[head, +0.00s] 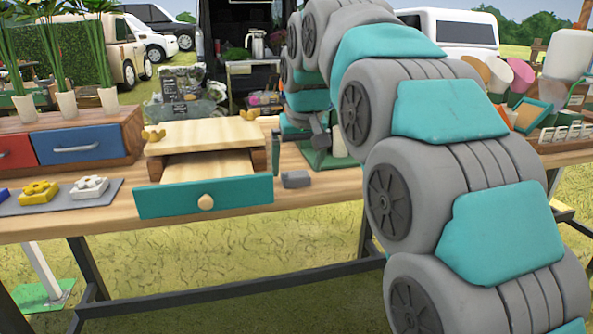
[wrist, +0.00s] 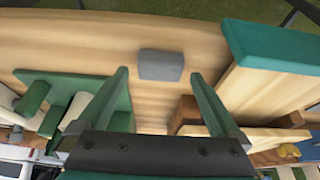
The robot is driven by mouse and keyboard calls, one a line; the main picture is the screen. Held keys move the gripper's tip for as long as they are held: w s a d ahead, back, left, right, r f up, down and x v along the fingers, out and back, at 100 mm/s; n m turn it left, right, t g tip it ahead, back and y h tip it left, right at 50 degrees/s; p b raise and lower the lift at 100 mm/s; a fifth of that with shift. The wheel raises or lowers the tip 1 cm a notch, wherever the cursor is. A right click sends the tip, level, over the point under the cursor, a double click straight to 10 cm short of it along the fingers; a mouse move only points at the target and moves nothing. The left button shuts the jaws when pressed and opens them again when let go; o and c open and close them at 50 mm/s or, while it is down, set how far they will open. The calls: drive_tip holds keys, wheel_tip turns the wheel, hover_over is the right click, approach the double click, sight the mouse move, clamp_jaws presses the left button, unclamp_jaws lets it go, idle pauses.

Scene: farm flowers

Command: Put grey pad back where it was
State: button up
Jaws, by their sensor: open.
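A small grey block (head: 296,179), which looks like the grey pad, lies on the wooden table just right of the open teal drawer (head: 230,196). It also shows in the wrist view (wrist: 160,66), top centre, flat on the wood. My gripper (head: 297,163) is open and empty above the table, behind the grey pad in the head view. In the wrist view its two green fingers (wrist: 160,76) are spread wide, with the pad between and just beyond their tips. The pad appears untouched. The arm hides part of the table to the right.
A green board (wrist: 104,105) lies left of the fingers in the wrist view. The drawer (wrist: 270,50) stands close on the right. A flat grey mat (head: 62,199) with yellow and white parts lies left, before red and blue drawers (head: 85,145). Bare wood surrounds the pad.

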drive_tip(key=v, duration=1)
drive_tip(key=s+d+f+m+g, duration=0.1)
drive_tip(key=s+d+f, duration=0.4)
drive_tip(key=s+f, duration=0.6)
drive_tip(key=s+d+f+m+g, duration=0.1)
drive_tip(key=s+d+f+g, duration=0.2)
drive_tip(key=s+f, duration=0.7)
drive_tip(key=s+d+f+m+g+h, duration=0.1)
drive_tip(key=s+d+f+g, duration=0.1)
drive_tip(key=s+d+f, duration=0.6)
drive_tip(key=s+f, duration=0.3)
drive_tip(key=s, duration=0.4)
drive_tip(key=shift+f, duration=0.3)
drive_tip(key=shift+c, duration=0.2)
